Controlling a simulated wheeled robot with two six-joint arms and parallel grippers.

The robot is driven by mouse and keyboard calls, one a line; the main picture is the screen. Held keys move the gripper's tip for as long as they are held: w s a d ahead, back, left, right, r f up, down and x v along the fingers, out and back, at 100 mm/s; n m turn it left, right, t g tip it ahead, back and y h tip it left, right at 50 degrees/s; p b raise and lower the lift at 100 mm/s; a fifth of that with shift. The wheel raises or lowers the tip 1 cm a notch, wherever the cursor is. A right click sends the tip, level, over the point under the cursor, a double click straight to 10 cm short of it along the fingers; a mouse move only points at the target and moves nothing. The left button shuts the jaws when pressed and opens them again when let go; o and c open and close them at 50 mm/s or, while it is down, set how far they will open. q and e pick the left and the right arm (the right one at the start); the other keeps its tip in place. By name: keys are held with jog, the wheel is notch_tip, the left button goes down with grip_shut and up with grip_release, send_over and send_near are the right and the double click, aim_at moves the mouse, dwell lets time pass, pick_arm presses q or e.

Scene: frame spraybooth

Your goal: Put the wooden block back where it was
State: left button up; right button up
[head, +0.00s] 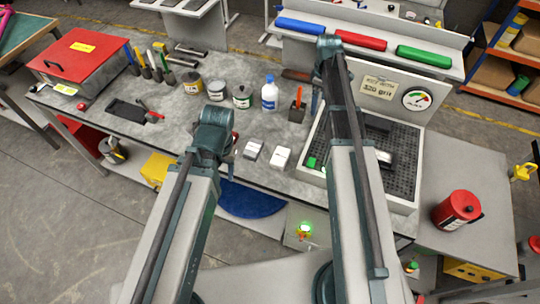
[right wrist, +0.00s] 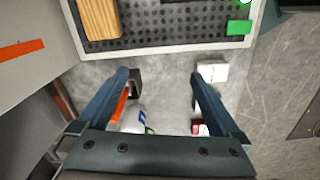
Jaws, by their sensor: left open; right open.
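The wooden block (right wrist: 100,18) is light brown with visible grain. It lies on the dark perforated bed of the grey-rimmed tray (right wrist: 165,48), at the upper left of the right wrist view. In the head view my right arm hides that part of the tray (head: 392,200). My right gripper (right wrist: 165,80) is open and empty, its fingers spread over the bench just outside the tray rim, apart from the block. It shows only partly in the head view (head: 317,95). My left gripper (head: 229,163) is mostly hidden behind my left arm, low over the bench front; nothing shows held in it.
A green piece (head: 312,162) lies in the tray's near left corner. White blocks (head: 281,157), a white-blue bottle (head: 269,95), an orange-handled tool in a holder (head: 297,108) and several cans crowd the bench. A gauge panel (head: 385,92) stands behind the tray.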

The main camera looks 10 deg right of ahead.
jog(key=s+a+m+h, duration=0.1)
jog(key=s+a+m, duration=0.5)
jog(key=s+a, duration=1.7)
jog(key=shift+s+a, duration=0.25)
jog(key=shift+a, duration=0.25)
jog(key=shift+r, duration=0.1)
notch_tip(320, 180, down, 12)
jog(key=b, duration=1.1)
jog(key=shift+r, duration=0.25)
